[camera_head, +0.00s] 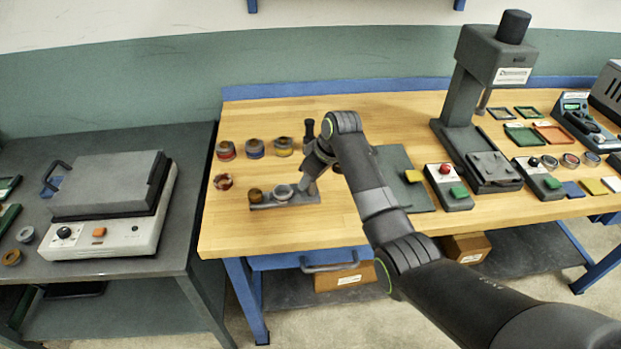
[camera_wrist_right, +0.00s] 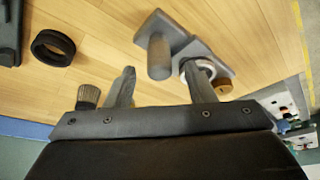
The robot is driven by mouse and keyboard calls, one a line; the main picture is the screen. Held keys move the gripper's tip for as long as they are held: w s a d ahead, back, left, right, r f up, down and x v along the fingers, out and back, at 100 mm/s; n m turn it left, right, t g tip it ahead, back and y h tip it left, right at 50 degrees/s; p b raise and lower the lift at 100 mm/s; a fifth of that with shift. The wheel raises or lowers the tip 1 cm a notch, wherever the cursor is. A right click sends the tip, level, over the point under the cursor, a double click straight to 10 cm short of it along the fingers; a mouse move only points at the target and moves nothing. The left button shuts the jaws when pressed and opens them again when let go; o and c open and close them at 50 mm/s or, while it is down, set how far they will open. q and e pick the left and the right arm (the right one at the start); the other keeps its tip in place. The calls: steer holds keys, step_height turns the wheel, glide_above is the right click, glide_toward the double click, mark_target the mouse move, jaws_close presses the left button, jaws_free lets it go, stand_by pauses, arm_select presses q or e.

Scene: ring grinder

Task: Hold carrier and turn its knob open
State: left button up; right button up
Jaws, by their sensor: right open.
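The carrier (camera_head: 268,203) is a grey bar lying on the wooden bench, with a brass-coloured knob (camera_head: 255,194) at its left end and a pale ring-like part (camera_head: 283,192) beside it. In the right wrist view the carrier (camera_wrist_right: 214,55) shows an upright grey cylinder (camera_wrist_right: 160,60), the ring-like part and the brass knob (camera_wrist_right: 223,86). My right gripper (camera_head: 307,189) is at the carrier's right end. In the wrist view the right gripper (camera_wrist_right: 158,68) is open, its fingers on either side of the cylinder; contact cannot be told. My left gripper is not in view.
Several rings, including a red-banded one (camera_head: 226,150), stand behind the carrier. A dark post (camera_head: 309,132) is behind my gripper. A press (camera_head: 478,110) and button boxes stand to the right. Bench surface in front of the carrier (camera_head: 260,235) is clear.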

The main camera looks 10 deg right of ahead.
steer(key=shift+x, duration=0.85)
